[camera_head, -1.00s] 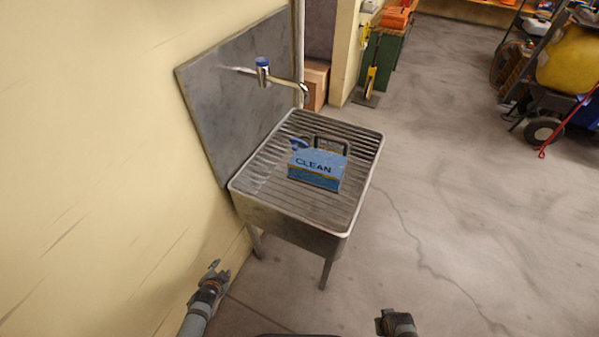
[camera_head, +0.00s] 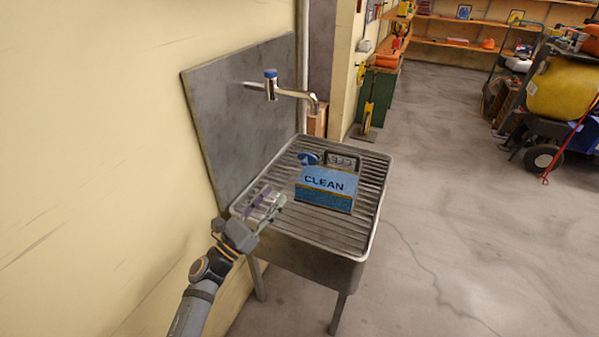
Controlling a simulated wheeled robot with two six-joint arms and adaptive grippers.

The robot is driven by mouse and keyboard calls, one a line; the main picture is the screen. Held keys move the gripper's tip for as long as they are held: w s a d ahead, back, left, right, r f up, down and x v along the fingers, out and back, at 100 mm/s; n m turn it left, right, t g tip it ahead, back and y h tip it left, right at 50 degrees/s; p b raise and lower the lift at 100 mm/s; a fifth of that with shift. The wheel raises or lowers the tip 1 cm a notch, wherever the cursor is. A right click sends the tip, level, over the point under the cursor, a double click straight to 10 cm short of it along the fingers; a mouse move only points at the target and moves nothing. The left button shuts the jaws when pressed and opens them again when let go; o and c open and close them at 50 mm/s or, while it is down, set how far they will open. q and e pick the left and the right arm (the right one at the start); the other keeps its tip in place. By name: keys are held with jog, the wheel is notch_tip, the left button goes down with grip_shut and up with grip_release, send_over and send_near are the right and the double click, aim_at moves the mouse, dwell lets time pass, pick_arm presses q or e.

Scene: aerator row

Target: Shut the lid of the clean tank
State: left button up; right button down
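The clean tank (camera_head: 325,190) is a blue box marked CLEAN, standing on the ribbed top of a metal sink (camera_head: 340,226). A dark handle (camera_head: 343,158) rises behind it. A small round blue piece (camera_head: 309,158), which looks like its lid tilted up, shows at the tank's back left corner. How it joins the tank is too small to tell. My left gripper (camera_head: 276,196) is above the sink's left front corner, left of the tank and apart from it. Its fingers point toward the sink and blur against the ribs, so their opening is unclear. My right gripper is out of view.
A tap with a blue top (camera_head: 271,84) reaches out over the back of the sink from a grey backsplash (camera_head: 240,110). The yellow wall (camera_head: 90,130) is close on the left. Open concrete floor (camera_head: 470,220) lies to the right.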

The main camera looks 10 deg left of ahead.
aim_at(306, 162)
pick_arm(q)
jog(key=p+x, duration=0.1)
jog(key=x, duration=0.9)
jog(key=shift+d+m+g+h, duration=0.3)
jog(key=shift+d+m, duration=0.1)
jog(key=shift+d, duration=0.1)
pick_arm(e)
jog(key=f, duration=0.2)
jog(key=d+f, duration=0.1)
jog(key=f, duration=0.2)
pick_arm(q)
jog(key=shift+p, duration=0.3)
grip_shut()
